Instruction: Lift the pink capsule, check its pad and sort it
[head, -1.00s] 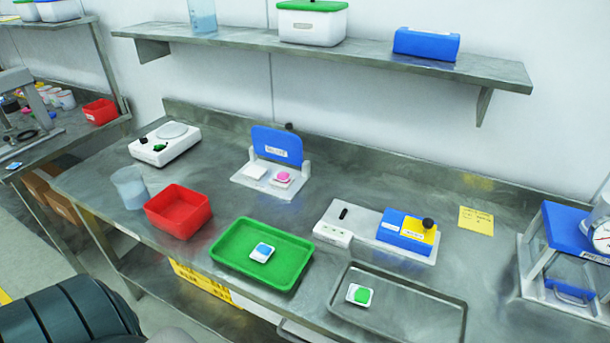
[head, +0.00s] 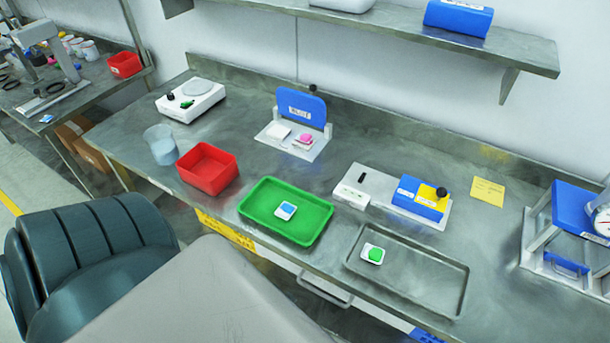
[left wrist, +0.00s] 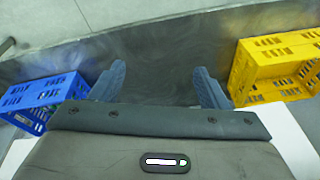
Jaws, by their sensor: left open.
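A pink capsule (head: 303,138) lies on a white pad on the right part of a grey fixture (head: 301,153) with a raised blue lid (head: 301,107). A bare white pad (head: 277,131) is on the left of that fixture. A white piece with a blue top (head: 285,210) lies in the green tray (head: 317,227). A white piece with a green capsule (head: 375,254) lies in the metal tray (head: 441,297). My left gripper (left wrist: 160,82) is open and empty in the left wrist view, its two fingers wide apart. My right gripper is not in view.
A blue-and-yellow block fixture (head: 420,198) stands to the right. The left wrist view shows a blue crate (left wrist: 42,97) and a yellow crate (left wrist: 275,70).

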